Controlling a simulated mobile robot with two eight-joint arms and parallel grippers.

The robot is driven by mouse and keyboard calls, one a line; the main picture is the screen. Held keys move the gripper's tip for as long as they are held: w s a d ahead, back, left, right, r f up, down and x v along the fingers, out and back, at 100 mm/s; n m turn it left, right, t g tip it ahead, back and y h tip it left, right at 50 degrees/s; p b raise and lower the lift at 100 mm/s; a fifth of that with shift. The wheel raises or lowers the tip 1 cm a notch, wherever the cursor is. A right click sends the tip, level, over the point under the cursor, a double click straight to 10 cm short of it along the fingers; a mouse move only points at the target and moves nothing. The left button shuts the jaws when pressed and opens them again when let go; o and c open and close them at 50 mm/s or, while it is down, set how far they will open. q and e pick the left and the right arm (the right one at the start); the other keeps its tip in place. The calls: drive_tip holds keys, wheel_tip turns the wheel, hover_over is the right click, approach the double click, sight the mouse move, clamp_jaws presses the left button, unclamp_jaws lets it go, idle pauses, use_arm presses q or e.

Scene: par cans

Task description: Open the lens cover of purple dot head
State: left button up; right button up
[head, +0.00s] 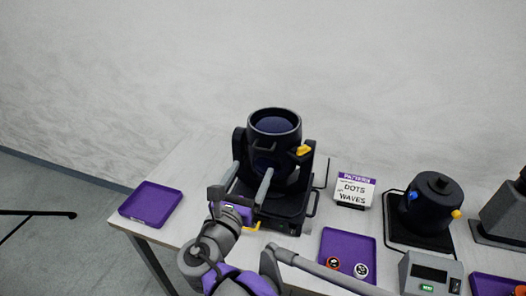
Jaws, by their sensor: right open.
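A black moving-head light (274,128) stands in a yoke on a dark base on the table, its round dark-blue lens end tilted upward. The arm hides part of the base. A second black head (431,200), with a knobbed top and blue and yellow tabs, stands at the right. My left gripper is not in view.
An empty purple tray (151,203) lies at the table's left end. Another purple tray (347,247) holds two small round discs. A sign reading DOTS and WAVES (354,189) stands behind it. A grey box with a display (431,275) is at the front right.

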sight(263, 150)
drive_tip(key=x, duration=0.9)
drive_tip(key=shift+w+d, duration=0.1)
drive_tip(key=shift+d, duration=0.05)
drive_tip(key=shift+c, duration=0.4)
clamp_jaws()
